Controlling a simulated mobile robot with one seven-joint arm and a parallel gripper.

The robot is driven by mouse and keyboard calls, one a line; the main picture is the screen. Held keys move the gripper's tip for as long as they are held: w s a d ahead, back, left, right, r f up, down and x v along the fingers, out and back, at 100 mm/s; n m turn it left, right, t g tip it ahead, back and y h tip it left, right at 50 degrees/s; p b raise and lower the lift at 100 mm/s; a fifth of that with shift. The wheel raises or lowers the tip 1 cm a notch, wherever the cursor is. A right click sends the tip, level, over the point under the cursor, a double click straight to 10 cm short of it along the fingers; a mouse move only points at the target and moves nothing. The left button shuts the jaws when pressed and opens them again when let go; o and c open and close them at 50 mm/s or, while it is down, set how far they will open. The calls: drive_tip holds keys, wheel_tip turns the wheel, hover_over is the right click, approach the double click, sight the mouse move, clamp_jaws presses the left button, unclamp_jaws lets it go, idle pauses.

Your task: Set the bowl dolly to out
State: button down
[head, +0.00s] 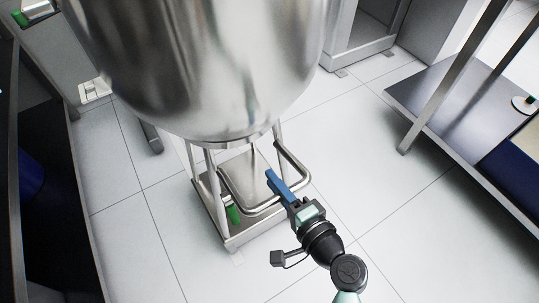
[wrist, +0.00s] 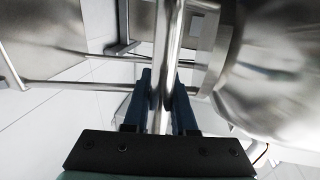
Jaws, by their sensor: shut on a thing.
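The bowl dolly (head: 236,240) is a low metal frame on the tiled floor, with upright posts and a bent tubular handle. The big steel bowl (head: 200,60) sits on top of it. My gripper (head: 272,178) reaches in from the lower right and is shut on the handle bar. In the wrist view the handle bar (wrist: 165,60) runs between the two blue fingers (wrist: 162,100), which close around it. The bowl (wrist: 275,70) fills the right of that view. The dolly's casters are mostly hidden.
A steel table with a lower shelf (head: 430,95) stands at the right. A grey machine base (head: 358,50) is behind the bowl, and a dark cabinet (head: 50,220) is at the left. White floor (head: 400,220) is clear in front and to the right.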

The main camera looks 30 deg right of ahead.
drive_tip(key=shift+s+d+f, duration=0.1)
drive_tip(key=shift+s, duration=0.15)
drive_tip(key=c, duration=0.7)
unclamp_jaws()
drive_tip(key=shift+c, duration=0.2)
drive_tip(key=shift+s, duration=0.1)
drive_tip(key=p+v, duration=0.3)
drive_tip(key=v, duration=0.9)
drive_tip(key=shift+s+p, duration=0.35)
drive_tip(key=shift+s, duration=0.05)
drive_tip(key=shift+s, duration=0.1)
